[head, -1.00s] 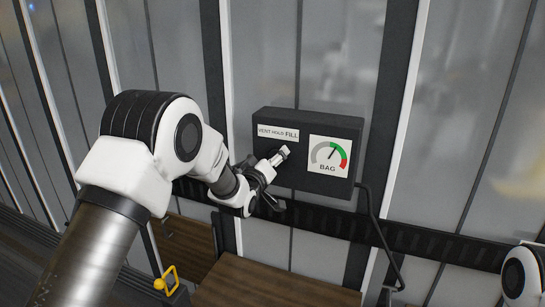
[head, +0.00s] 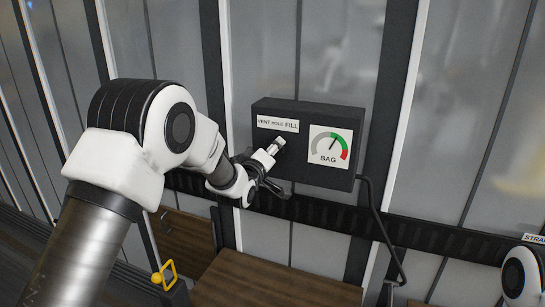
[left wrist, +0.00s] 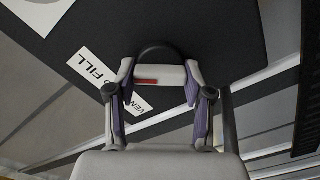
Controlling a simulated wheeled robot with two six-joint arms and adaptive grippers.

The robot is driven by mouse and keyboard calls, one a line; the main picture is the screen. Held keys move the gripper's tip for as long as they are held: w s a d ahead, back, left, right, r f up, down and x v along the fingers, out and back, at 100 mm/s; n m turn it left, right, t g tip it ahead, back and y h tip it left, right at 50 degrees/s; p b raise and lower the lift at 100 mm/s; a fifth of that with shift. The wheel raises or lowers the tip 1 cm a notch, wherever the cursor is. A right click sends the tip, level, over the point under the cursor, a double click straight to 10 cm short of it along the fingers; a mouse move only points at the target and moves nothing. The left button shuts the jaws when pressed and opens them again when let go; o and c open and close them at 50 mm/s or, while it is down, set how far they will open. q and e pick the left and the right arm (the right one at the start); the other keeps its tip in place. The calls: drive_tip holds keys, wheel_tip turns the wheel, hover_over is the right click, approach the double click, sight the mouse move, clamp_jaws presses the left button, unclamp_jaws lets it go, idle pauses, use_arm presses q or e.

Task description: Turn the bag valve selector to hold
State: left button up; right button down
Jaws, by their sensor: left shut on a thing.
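The bag valve is a dark box (head: 300,112) on the wall. It has a VENT HOLD FILL label (head: 278,124) at upper left. The light grey selector handle (head: 277,146) stands out below the label. In the left wrist view the handle (left wrist: 158,76) carries a red mark, with a dark round part behind it. My left gripper (head: 265,163) is shut on the handle, one finger on each side. In the head view the gripper hides the handle's base, so its exact setting is hard to read. My right gripper is out of view.
A BAG gauge (head: 330,147) on the box has its needle pointing up and right, near the green band. A dark cable (head: 377,215) hangs from the box. Below are a wooden surface (head: 270,280) and a yellow bracket (head: 165,273).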

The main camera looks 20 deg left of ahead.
use_arm(q)
drive_tip(key=n+b, duration=0.2)
drive_tip(key=n, duration=0.1)
drive_tip(key=shift+f+b, duration=0.2)
drive_tip(key=shift+b, duration=0.1)
drive_tip(key=shift+n+b, duration=0.9)
drive_tip(key=shift+n, duration=1.1)
drive_tip(key=o, duration=1.2)
drive_tip(key=shift+c, duration=0.2)
drive_tip(key=shift+a, duration=0.1)
drive_tip(key=shift+s, duration=0.15)
drive_tip(key=s, duration=1.1)
drive_tip(key=shift+s+a, duration=0.35)
drive_tip(key=shift+a, duration=0.1)
